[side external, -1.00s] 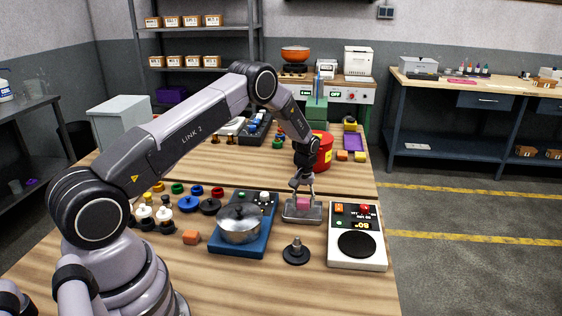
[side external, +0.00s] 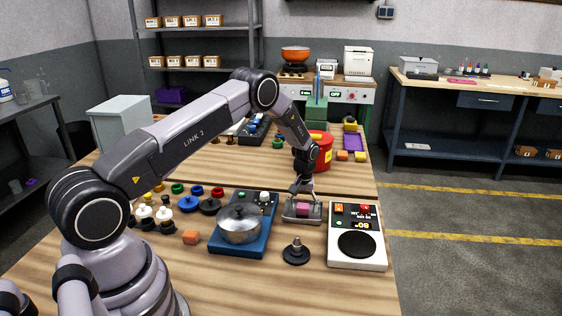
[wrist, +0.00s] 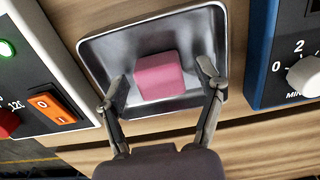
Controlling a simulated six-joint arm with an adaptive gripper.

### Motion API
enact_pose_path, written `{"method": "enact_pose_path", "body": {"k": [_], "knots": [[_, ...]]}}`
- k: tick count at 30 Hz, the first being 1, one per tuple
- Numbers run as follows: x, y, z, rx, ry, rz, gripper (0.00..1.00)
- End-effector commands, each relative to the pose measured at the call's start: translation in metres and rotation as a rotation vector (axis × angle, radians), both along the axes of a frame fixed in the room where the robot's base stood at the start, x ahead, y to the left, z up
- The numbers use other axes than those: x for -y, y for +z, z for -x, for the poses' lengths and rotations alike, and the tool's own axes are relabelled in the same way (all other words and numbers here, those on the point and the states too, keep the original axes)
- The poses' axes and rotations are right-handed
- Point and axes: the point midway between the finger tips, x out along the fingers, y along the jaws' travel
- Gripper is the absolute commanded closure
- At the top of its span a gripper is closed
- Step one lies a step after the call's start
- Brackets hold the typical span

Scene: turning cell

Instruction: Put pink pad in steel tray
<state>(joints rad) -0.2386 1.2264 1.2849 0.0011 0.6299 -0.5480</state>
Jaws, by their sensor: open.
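The pink pad (side external: 303,209) is a small block lying inside the steel tray (side external: 289,218). In the wrist view the pink pad (wrist: 160,76) rests on the bottom of the steel tray (wrist: 104,47), near its middle. My gripper (side external: 303,196) is directly over the tray. In the wrist view my gripper (wrist: 162,84) is open, with one finger on each side of the pad and gaps between the fingers and the pad.
A blue hotplate (side external: 256,240) with a lidded pot (side external: 239,224) stands left of the tray. A black knobbed weight (side external: 296,252) stands in front.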

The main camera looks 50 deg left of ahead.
Motion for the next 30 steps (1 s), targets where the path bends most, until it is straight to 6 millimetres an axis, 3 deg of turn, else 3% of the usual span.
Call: {"method": "enact_pose_path", "body": {"k": [5, 15, 24, 26, 29, 30], "knots": [[0.000, 0.018, -0.001, 0.002, 0.000, -0.001, 0.31], [0.000, 0.091, -0.001, 0.004, 0.000, -0.001, 0.31], [0.002, 0.131, 0.000, 0.008, -0.009, -0.001, 0.31], [0.006, 0.149, 0.002, 0.022, -0.028, -0.005, 0.31], [0.018, 0.198, 0.013, 0.059, -0.085, -0.015, 0.31], [0.025, 0.222, 0.022, 0.078, -0.115, -0.021, 0.31]]}}
